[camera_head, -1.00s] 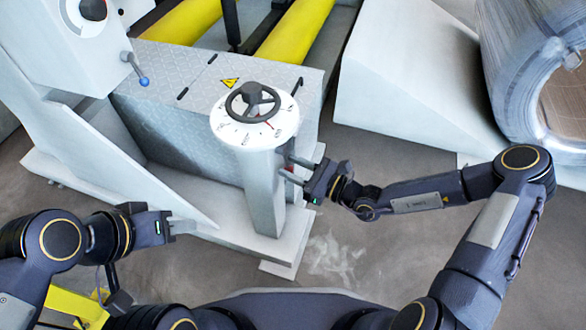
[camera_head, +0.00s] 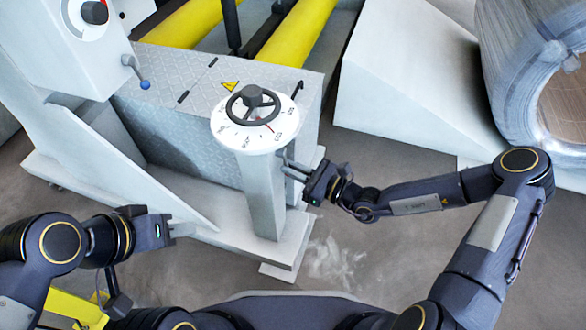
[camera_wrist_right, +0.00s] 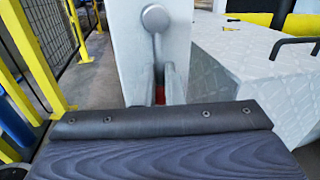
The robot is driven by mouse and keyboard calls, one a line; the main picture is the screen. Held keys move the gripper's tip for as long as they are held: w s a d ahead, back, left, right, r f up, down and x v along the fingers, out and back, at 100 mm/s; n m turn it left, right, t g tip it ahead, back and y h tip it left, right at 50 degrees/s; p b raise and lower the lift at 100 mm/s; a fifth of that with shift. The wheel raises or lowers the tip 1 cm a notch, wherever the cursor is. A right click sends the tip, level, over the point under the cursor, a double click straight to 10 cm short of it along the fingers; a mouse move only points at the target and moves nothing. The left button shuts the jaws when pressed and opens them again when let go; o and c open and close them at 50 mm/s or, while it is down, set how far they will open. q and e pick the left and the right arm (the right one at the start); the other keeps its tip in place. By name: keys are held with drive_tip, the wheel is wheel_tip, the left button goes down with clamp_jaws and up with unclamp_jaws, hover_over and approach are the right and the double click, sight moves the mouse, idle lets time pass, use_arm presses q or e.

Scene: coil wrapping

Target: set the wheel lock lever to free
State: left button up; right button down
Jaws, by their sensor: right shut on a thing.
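The wheel lock lever (camera_wrist_right: 158,50) hangs from a round pivot on the side of the pale handwheel column (camera_head: 263,195). Its lower end, with a bit of red showing, is between the fingers of my right gripper (camera_wrist_right: 160,85). In the head view my right gripper (camera_head: 287,167) is at the column's right side, shut on the lever. The lever itself is hidden there by the fingers. The black handwheel (camera_head: 253,103) sits on a white dial with a red mark on top of the column. My left gripper (camera_head: 180,228) is apart from the column, at lower left; its jaw opening is unclear.
A treadplate box (camera_head: 190,115) stands behind the column. A pale panel with a blue-knobbed lever (camera_head: 143,84) is at upper left. A wrapped coil (camera_head: 530,75) and a pale ramp (camera_head: 410,85) are at right. Open floor (camera_head: 390,260) lies in front.

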drive_tip(key=shift+d+f, duration=0.1)
drive_tip(key=shift+f, duration=0.35)
drive_tip(key=n, duration=0.1)
drive_tip(key=w+n+p, duration=0.1)
drive_tip(key=shift+w+d+r+n, duration=0.1)
drive_tip(key=shift+d+n, duration=0.1)
drive_tip(key=shift+n, duration=0.1)
drive_tip(key=w+d+r+n+g+y, duration=0.1)
drive_tip(key=w+r+n, duration=0.4)
drive_tip(key=n, duration=1.2)
drive_tip(key=shift+d+r+g+y, duration=0.35)
drive_tip(key=shift+g+y, duration=0.25)
drive_tip(key=shift+y, duration=0.4)
drive_tip(key=shift+n, duration=0.3)
drive_tip(key=c, duration=1.4)
unclamp_jaws()
drive_tip(key=shift+c, duration=0.2)
drive_tip(key=shift+s+a, duration=0.1)
